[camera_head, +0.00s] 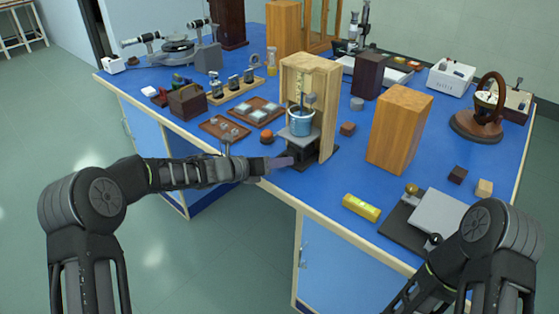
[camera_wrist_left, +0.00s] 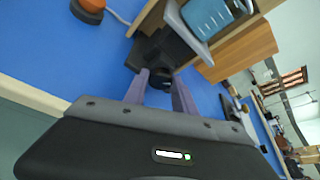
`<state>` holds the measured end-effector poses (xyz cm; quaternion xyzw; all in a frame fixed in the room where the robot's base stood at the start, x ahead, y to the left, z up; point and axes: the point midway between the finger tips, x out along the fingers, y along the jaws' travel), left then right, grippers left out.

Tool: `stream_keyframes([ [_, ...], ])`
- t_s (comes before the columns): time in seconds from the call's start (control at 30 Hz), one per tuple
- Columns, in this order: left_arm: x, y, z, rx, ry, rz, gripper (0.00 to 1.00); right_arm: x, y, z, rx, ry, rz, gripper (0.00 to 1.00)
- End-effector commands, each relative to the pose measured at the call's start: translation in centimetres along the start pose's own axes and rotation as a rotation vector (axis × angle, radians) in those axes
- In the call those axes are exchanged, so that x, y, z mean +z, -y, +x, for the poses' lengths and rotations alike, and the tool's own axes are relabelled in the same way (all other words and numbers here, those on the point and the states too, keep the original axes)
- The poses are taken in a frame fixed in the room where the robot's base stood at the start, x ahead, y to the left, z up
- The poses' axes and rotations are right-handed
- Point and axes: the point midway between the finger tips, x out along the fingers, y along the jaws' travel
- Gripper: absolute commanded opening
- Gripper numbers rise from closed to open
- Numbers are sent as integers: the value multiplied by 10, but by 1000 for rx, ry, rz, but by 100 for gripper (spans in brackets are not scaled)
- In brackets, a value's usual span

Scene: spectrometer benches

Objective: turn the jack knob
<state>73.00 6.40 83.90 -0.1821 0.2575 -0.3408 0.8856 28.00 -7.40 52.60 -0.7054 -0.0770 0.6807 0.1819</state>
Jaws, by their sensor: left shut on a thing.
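The jack also shows in the left wrist view (camera_wrist_left: 165,48), above my gripper. Its dark round knob (camera_wrist_left: 160,78) sits at the tips of my left fingers in that view. My left gripper (camera_wrist_left: 161,84) is shut on the knob, one finger on each side. In the head view the left gripper (camera_head: 284,162) reaches the jack's left front side, where the knob is hidden. My right arm shows at the lower right, but its gripper is out of view.
A blue beaker (camera_head: 300,123) of liquid stands on the jack inside the wooden box (camera_head: 325,95). An orange-topped object (camera_head: 266,136) is just left.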

Motion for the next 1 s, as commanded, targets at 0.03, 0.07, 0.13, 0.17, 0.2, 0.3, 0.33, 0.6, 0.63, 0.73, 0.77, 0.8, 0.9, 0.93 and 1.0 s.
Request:
stream_keyframes([
  [0.03,1,0,0,0,2,0,0,0,0,0,0,0,0,36],
  [0.07,1,0,0,0,2,0,0,0,0,0,0,0,0,36],
  [0.13,1,0,0,0,2,0,0,0,0,0,0,0,0,36],
  [0.17,1,0,0,0,2,0,0,0,0,0,0,0,0,36],
  [0.2,1,0,0,0,2,0,0,0,0,0,0,0,0,36],
  [0.3,1,0,0,0,2,0,35,0,0,0,0,0,0,36],
  [0.33,1,0,0,0,2,0,38,0,0,0,0,0,0,36],
  [0.6,0,0,0,1,1,1,54,0,0,0,0,0,0,36],
  [0.63,0,0,0,1,1,1,54,0,0,0,0,0,0,36],
  [0.73,0,0,0,1,1,1,54,0,0,0,0,0,0,36],
  [0.77,0,0,0,1,1,1,54,0,0,0,0,0,0,36],
  [0.8,0,0,-1,1,1,1,54,0,0,0,0,0,0,36],
  [0.9,0,-1,-6,1,0,1,54,0,0,1,0,0,0,36],
  [0.93,0,-1,-8,2,0,1,54,0,-1,2,0,0,0,36],
  [1.0,1,-1,-16,3,1,2,54,0,-1,3,0,0,0,36],
])
